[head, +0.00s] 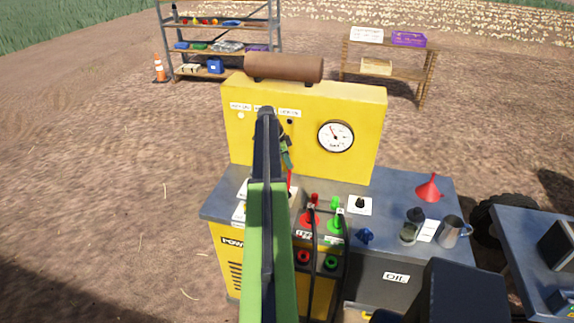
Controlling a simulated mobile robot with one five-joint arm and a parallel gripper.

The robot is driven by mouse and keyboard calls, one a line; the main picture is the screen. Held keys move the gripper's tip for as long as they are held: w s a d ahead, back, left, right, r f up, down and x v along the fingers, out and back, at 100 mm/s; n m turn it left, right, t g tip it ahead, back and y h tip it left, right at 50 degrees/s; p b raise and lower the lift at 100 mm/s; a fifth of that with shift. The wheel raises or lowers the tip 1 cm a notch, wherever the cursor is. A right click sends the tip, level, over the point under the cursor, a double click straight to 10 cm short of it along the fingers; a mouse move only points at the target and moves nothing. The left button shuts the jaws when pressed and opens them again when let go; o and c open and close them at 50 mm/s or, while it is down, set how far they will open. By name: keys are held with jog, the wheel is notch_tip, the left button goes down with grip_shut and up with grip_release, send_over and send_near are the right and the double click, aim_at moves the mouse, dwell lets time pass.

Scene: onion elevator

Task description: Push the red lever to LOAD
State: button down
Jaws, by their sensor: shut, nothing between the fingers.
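The red lever (290,182) shows as a thin red strip just right of my arm, on the grey top of the yellow machine (360,112). My arm hides its base and most of the white plate around it, so I cannot read the LOAD marking. My gripper (288,164) is small in view, pointing down just above the lever's visible top. It looks shut and holds nothing. I cannot tell whether it touches the lever.
A gauge (335,136) is on the upright yellow panel behind. Red and green clamps (335,222) with black cables stand right of the lever. A black knob (360,203), a red funnel (429,188), a jar (409,232) and a metal mug (451,232) sit further right.

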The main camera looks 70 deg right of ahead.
jog(key=shift+d+r, duration=0.15)
jog(key=shift+d, duration=0.1)
jog(key=s+a+p+v, duration=0.1)
jog(key=p+v, duration=1)
jog(key=shift+a+r+p, duration=0.2)
jog(key=shift+r+p, duration=0.2)
jog(key=shift+r, duration=0.05)
